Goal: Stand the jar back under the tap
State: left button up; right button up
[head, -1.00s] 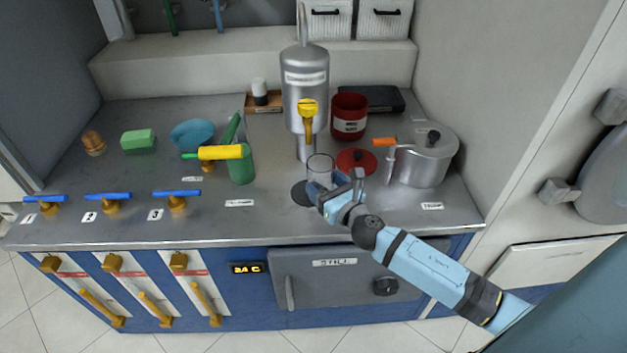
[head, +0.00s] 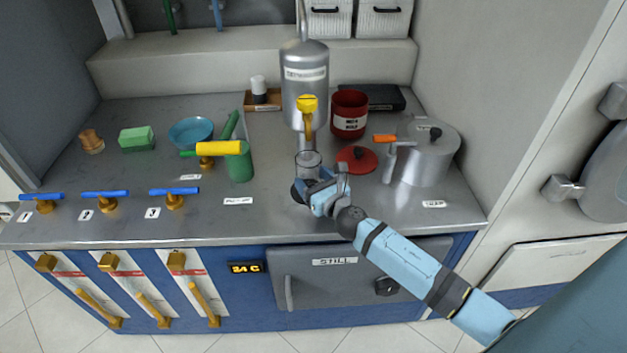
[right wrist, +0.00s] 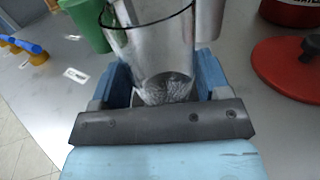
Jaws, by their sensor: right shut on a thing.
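A clear glass jar (right wrist: 150,50) stands upright between the two blue fingers of my right gripper (right wrist: 155,85) in the right wrist view. The fingers are shut on its sides. In the head view my right gripper (head: 318,192) and the jar (head: 308,160) are just below the yellow tap (head: 307,108) on the silver tank (head: 305,75). A dark round pad (head: 297,194) shows partly beside the gripper; the rest is hidden. I cannot tell whether the jar touches the pad or counter. My left gripper is not in view.
A red lid (head: 357,159) lies right of the jar, with a silver pot (head: 428,160) beyond it. A red canister (head: 349,113) stands behind. A green can (head: 240,165) is on the left. The counter between can and jar is clear.

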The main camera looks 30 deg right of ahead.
jog(key=o, duration=1.1)
jog(key=shift+c, duration=0.2)
jog(key=shift+s+r, duration=0.1)
jog(key=s, duration=1)
jog(key=shift+s+d, duration=0.2)
jog(key=shift+s, duration=0.75)
